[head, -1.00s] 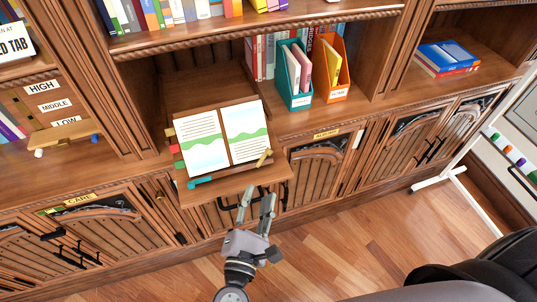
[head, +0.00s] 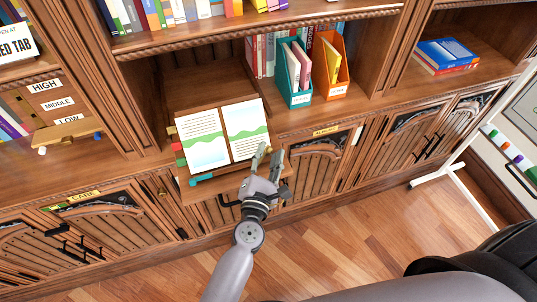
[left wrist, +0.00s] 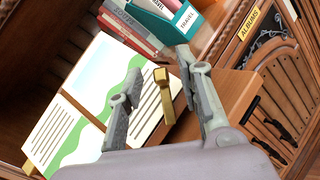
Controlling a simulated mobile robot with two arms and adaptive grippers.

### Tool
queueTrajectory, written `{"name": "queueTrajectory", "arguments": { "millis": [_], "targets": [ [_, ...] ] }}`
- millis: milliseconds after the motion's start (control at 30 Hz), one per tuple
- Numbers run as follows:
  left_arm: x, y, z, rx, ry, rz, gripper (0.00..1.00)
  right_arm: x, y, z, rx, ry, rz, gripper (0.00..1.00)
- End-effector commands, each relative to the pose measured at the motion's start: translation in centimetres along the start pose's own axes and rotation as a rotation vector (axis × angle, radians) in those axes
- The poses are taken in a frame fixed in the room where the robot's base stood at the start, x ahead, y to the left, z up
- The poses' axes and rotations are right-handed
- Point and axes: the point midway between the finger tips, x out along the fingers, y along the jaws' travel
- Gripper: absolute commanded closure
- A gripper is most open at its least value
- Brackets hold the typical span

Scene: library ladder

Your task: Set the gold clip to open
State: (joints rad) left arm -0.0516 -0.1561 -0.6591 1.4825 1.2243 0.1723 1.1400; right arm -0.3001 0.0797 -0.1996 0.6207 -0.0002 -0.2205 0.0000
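The open book (head: 224,136) lies on a wooden pull-out board. The gold clip (left wrist: 164,97) is at the book's lower right corner and stands out from the board's edge. In the left wrist view it lies between the two fingers of my left gripper (left wrist: 160,68), with a gap to the left finger and a smaller one to the right finger. In the head view my left gripper (head: 268,155) is open at the book's corner and partly covers the clip. A teal clip (head: 201,178) sits at the book's lower left. My right gripper is not in view.
Teal (head: 295,75) and orange (head: 330,70) file boxes stand on the counter behind, right of the book. Cabinet doors with dark handles (head: 228,201) lie below the board. A white stand (head: 470,195) is at the right. The wooden floor (head: 340,240) is clear.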

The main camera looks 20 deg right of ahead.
Motion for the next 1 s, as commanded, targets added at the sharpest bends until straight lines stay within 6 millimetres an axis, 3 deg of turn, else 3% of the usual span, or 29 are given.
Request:
{"name": "queueTrajectory", "arguments": {
  "millis": [500,1000],
  "targets": [
    [-0.05,0.0,0.0,0.0,0.0,0.0,0.99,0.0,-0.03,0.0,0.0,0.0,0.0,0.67],
    [-0.05,0.05,0.22,0.024,0.0,-0.024,1.0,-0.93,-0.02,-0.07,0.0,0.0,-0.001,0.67]
  ]
}}
